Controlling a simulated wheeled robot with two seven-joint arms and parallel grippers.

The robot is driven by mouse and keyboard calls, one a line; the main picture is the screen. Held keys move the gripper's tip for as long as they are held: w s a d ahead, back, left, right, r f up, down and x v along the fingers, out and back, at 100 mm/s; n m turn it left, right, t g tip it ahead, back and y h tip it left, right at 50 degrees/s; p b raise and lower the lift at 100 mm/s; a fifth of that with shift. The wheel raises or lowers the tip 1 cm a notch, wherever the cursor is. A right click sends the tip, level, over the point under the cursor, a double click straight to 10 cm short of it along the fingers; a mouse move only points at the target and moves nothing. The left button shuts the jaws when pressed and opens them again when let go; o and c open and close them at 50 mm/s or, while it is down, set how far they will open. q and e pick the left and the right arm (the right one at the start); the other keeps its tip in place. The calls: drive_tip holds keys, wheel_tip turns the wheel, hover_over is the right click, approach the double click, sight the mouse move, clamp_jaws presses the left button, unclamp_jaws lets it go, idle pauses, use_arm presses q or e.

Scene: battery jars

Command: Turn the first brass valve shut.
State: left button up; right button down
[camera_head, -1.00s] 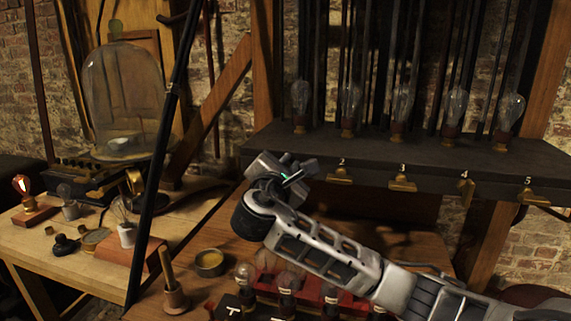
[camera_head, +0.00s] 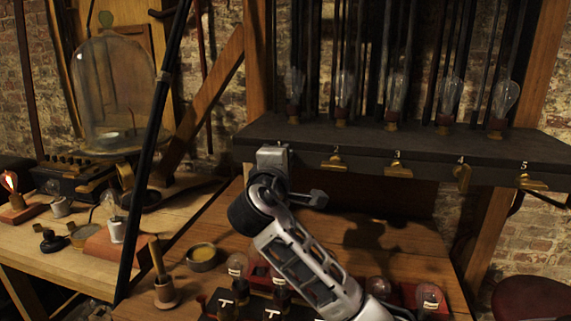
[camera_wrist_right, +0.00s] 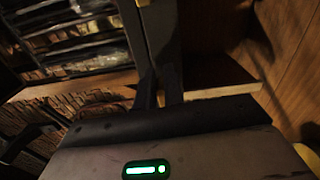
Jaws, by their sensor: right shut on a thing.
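My right gripper (camera_head: 273,156) is at the front edge of the dark shelf (camera_head: 420,150), at the left end of the row of brass valves. In the right wrist view its fingers (camera_wrist_right: 160,92) are close together. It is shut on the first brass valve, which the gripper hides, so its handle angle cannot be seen. Valve 2 (camera_head: 334,162), valve 3 (camera_head: 398,169) and valve 5 (camera_head: 531,182) have handles lying across. The handle of valve 4 (camera_head: 462,178) hangs upright. My left gripper is not in view.
Several clear bulbs (camera_head: 396,93) stand along the shelf top. Below are a bench with a small round dish (camera_head: 202,257), a wooden-handled tool (camera_head: 160,275) and bulbs on a red base. A glass bell jar (camera_head: 112,95) stands at the left, behind a black pole (camera_head: 150,165).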

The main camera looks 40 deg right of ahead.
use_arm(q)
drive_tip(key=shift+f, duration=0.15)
use_arm(e)
drive_tip(key=shift+f+m, duration=0.25)
drive_tip(key=shift+m, duration=0.05)
drive_tip(key=shift+a, duration=0.1)
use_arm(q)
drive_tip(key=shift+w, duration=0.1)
use_arm(e)
drive_tip(key=c, duration=1.5)
unclamp_jaws()
drive_tip(key=shift+r, duration=0.1)
use_arm(q)
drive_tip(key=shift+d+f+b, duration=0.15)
drive_tip(key=shift+b, duration=0.75)
use_arm(e)
drive_tip(key=v, duration=1.6)
